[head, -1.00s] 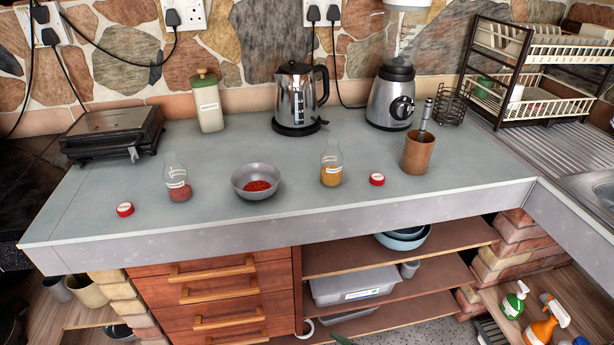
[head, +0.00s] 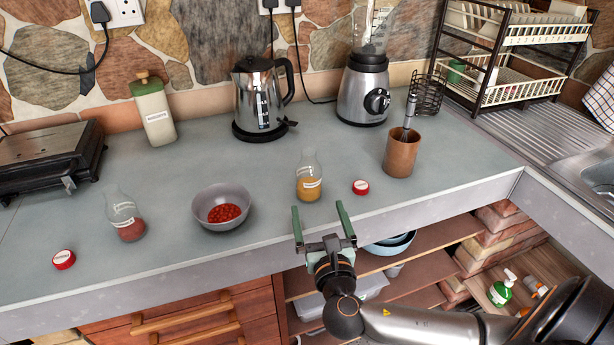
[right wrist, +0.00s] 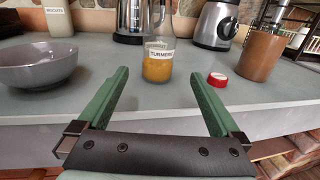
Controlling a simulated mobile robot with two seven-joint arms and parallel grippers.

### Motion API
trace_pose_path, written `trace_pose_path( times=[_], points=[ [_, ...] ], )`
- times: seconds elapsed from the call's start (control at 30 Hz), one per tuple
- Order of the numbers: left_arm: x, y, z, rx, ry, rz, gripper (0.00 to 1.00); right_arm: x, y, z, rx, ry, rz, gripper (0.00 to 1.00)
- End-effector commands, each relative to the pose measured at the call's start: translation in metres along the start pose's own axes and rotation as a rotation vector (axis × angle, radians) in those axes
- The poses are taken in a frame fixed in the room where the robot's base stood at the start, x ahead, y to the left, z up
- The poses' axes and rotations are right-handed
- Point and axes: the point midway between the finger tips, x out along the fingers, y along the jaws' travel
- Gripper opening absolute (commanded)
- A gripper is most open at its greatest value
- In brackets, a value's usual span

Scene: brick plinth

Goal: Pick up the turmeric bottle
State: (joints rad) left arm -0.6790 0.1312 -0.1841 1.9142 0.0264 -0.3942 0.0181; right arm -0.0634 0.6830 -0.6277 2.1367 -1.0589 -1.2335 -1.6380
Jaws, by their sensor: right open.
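The turmeric bottle (head: 309,184) is a small clear bottle with yellow-orange powder and a white label, upright near the front of the grey counter. In the right wrist view the bottle (right wrist: 158,66) shows the word TURMERIC and stands beyond the fingertips, roughly midway between them. My right gripper (head: 320,212) is open, with green fingers pointing at the bottle from the counter's front edge. The fingers also show in the right wrist view (right wrist: 158,85), with nothing between them. My left gripper is not in view.
A red cap (head: 361,187) and a brown cup with a whisk (head: 401,154) stand right of the bottle. A grey bowl (head: 221,209) and a bottle of red powder (head: 126,217) are to its left. The kettle (head: 259,98) and blender (head: 364,88) stand behind.

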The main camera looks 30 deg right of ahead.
Motion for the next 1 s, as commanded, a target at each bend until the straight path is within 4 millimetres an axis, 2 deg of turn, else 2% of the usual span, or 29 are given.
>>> trace_pose_path(
  times=[0.1, 0.3, 0.47, 0.8, 1.0],
  points=[
    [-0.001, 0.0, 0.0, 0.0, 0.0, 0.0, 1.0, 0.024, 0.0, 0.002, 0.001, -0.004, -0.002, 1.0],
    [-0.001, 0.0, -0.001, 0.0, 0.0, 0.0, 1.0, 0.055, 0.0, 0.001, 0.003, -0.001, -0.001, 1.0],
    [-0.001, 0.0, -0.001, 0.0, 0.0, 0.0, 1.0, 0.065, 0.0, 0.001, 0.004, 0.0, -0.001, 1.0],
    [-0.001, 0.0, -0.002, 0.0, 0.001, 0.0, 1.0, 0.11, 0.003, 0.002, 0.005, 0.001, -0.001, 1.0],
    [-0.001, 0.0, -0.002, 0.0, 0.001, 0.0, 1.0, 0.114, 0.003, 0.002, 0.006, 0.002, 0.0, 1.0]
  ],
)
